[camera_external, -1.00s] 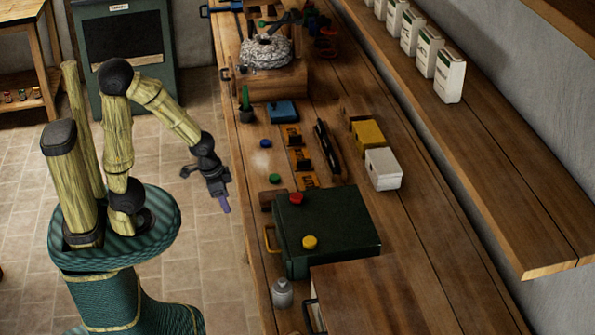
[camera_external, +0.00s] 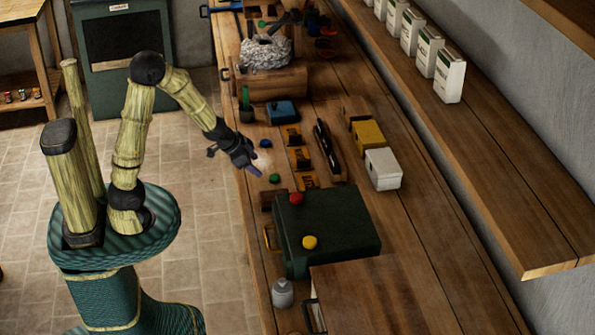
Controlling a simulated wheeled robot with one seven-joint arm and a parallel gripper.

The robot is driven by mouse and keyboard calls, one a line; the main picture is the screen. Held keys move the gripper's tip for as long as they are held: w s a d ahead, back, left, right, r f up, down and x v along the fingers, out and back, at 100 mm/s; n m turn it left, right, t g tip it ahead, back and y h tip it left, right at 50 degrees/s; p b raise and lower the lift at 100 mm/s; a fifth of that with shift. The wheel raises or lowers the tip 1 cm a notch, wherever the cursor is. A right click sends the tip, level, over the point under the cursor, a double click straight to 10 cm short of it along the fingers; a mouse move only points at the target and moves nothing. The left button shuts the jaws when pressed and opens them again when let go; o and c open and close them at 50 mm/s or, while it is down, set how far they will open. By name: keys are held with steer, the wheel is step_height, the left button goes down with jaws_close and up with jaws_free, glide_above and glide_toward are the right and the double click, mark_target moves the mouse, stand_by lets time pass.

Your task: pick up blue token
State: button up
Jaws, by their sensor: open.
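The blue token (camera_external: 265,143) is a small round piece lying on the wooden workbench (camera_external: 400,240), left of the yellow-marked blocks. My gripper (camera_external: 257,168) is over the bench's left edge, just below and left of the token in the picture. Its jaws are open and appear empty. The token is in plain sight and apart from the gripper. A pale round spot shows on the bench beside the gripper.
A green token (camera_external: 275,178) lies close to the gripper. A dark green box (camera_external: 340,230) carries a red token (camera_external: 296,199) and a yellow token (camera_external: 309,242). A blue box (camera_external: 282,112) and a dark long tool (camera_external: 328,150) stand nearby.

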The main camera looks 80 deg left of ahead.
steer(key=a, duration=0.3)
steer(key=w+a+t, duration=0.1)
steer(key=a, duration=0.2)
steer(key=w+a+t, duration=0.1)
steer(key=a, duration=0.3)
steer(key=shift+f+m, duration=0.3)
steer(key=t+h, duration=0.1)
steer(key=t, duration=0.2)
glide_toward(265, 143)
steer(key=shift+w+d+f+m+p, duration=0.15)
steer(key=shift+w+f+p, duration=0.1)
steer(key=shift+w, duration=0.3)
steer(key=shift+w+a+f+m+p, duration=0.1)
steer(key=shift+w+f+m, duration=0.1)
steer(key=shift+w, duration=0.4)
steer(key=s+a+t+h, duration=0.3)
steer(key=s+a+h, duration=0.1)
steer(key=s, duration=0.8)
steer(key=shift+s+a+f+m+t, duration=0.25)
steer(key=shift+a+f+m+t, duration=0.15)
steer(key=shift+a, duration=0.3)
steer(key=p+x, duration=0.1)
steer(key=x, duration=1.1)
steer(key=shift+w+f, duration=0.1)
steer(key=shift+f, duration=0.05)
